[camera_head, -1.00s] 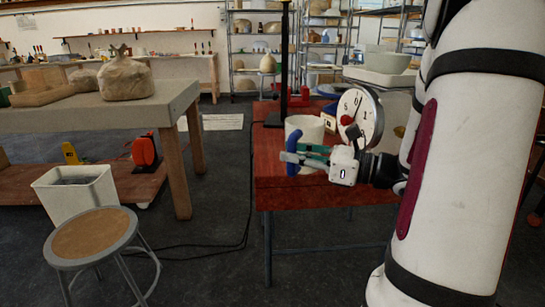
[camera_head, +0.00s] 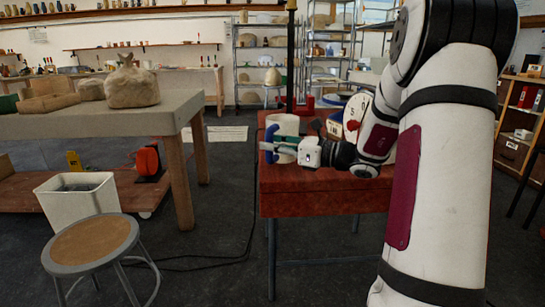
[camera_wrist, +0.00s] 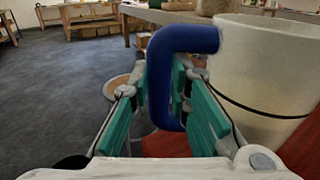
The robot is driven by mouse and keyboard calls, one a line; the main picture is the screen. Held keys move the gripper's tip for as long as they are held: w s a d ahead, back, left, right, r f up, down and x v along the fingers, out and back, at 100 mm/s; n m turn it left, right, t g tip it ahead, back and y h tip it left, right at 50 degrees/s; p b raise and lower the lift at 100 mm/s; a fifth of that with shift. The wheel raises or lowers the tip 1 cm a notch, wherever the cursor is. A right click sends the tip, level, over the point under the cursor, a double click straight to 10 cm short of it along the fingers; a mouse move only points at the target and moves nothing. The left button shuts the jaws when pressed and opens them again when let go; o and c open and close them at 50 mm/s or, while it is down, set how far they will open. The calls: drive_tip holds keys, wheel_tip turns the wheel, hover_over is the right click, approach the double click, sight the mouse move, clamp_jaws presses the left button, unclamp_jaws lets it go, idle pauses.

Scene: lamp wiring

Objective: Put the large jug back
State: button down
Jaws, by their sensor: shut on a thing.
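The large jug is a cream-white vessel (camera_head: 285,124) with a thick blue handle (camera_head: 270,143), at the left end of the red table (camera_head: 330,181) in the head view. In the wrist view the jug body (camera_wrist: 262,75) fills the right side, and its blue handle (camera_wrist: 160,85) comes down between the green finger pads. My gripper (camera_head: 281,149) is shut on the handle; its fingers also show in the wrist view (camera_wrist: 162,105). The jug looks upright. Its base is hidden behind my gripper, so I cannot tell whether it touches the red table.
A dial scale (camera_head: 354,115) stands right of the jug, close to my arm. A dark upright post (camera_head: 291,60) rises behind the jug. A grey workbench (camera_head: 90,123) with wrapped clay, a white bin (camera_head: 80,206) and a stool (camera_head: 92,242) are to the left. Floor between is open.

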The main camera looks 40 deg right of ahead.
drive_tip(key=shift+s+f, duration=0.1)
drive_tip(key=shift+f, duration=1)
drive_tip(key=shift+f, duration=0.1)
drive_tip(key=c, duration=1.5)
unclamp_jaws()
drive_tip(key=shift+f, duration=0.1)
drive_tip(key=shift+f+b, duration=0.1)
drive_tip(key=shift+b, duration=0.45)
